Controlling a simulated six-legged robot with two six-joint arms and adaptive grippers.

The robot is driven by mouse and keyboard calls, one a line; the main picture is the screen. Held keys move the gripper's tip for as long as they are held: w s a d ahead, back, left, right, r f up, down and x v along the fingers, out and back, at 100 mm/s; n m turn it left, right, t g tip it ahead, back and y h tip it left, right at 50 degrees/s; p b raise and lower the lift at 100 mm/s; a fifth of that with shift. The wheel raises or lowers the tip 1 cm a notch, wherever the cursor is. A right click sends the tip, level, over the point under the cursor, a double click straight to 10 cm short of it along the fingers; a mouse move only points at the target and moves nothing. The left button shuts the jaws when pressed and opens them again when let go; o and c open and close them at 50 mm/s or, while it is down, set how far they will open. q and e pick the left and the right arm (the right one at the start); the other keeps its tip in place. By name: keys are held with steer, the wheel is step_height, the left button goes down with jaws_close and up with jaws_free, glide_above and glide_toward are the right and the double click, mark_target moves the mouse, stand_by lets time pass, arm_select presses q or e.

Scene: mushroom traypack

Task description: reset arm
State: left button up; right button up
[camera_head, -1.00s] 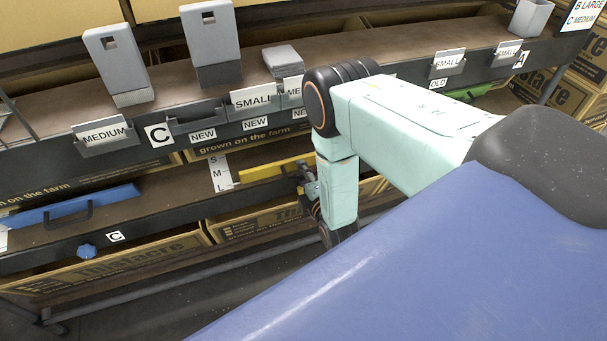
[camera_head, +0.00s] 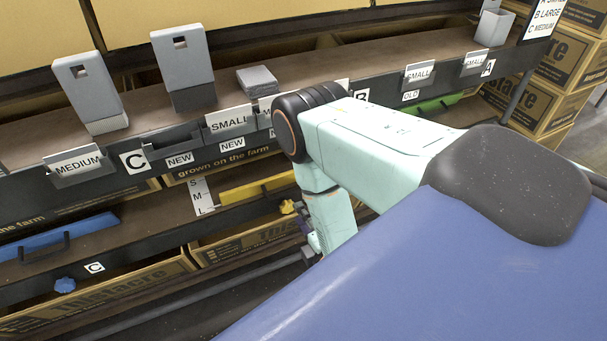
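My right arm, pale mint green with a dark round joint, reaches in from the right over my blue body. Its forearm points down in front of the shelf rack. My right gripper (camera_head: 310,240) is a small dark shape at the lower end, left of the forearm and mostly hidden by it. Its fingers are too small to tell open from shut, and no held thing shows. It is just below a yellow knob (camera_head: 288,207) near a yellow bar (camera_head: 255,188) on the lower shelf. My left gripper is not in view.
The upper shelf (camera_head: 150,118) carries grey holders (camera_head: 185,60) and label cards. A blue bar (camera_head: 60,236) with a handle lies on the lower shelf at left, with a blue knob (camera_head: 64,285) below. Stacked cartons (camera_head: 545,90) stand at right. Floor shows below the rack.

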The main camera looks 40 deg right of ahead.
steer(key=shift+s, duration=0.3)
stand_by(0.4)
steer(key=s+a+f+m+g+y+p, duration=0.1)
steer(key=s+a+f+m+g, duration=0.1)
steer(key=s+f+m+g, duration=0.35)
steer(key=s+a+f+m+g+y+p, duration=0.1)
steer(key=s+a+f+m+g, duration=0.2)
steer(key=s+m, duration=0.4)
steer(key=s+a+r+m+g+y+p, duration=0.25)
steer(key=s+r+g, duration=0.4)
steer(key=s, duration=0.55)
steer(key=shift+m+h, duration=0.3)
steer(key=shift+h, duration=0.05)
steer(key=shift+w+a+r+p, duration=0.15)
steer(key=shift+w+r+p, duration=0.2)
steer(key=shift+r, duration=0.6)
steer(key=shift+w+a+r+p, duration=0.15)
steer(key=shift+r+p, duration=0.25)
steer(key=shift+r, duration=0.5)
steer(key=shift+w+a+r+p, duration=0.1)
steer(key=shift+w+r+p, duration=0.25)
steer(key=shift+r, duration=0.6)
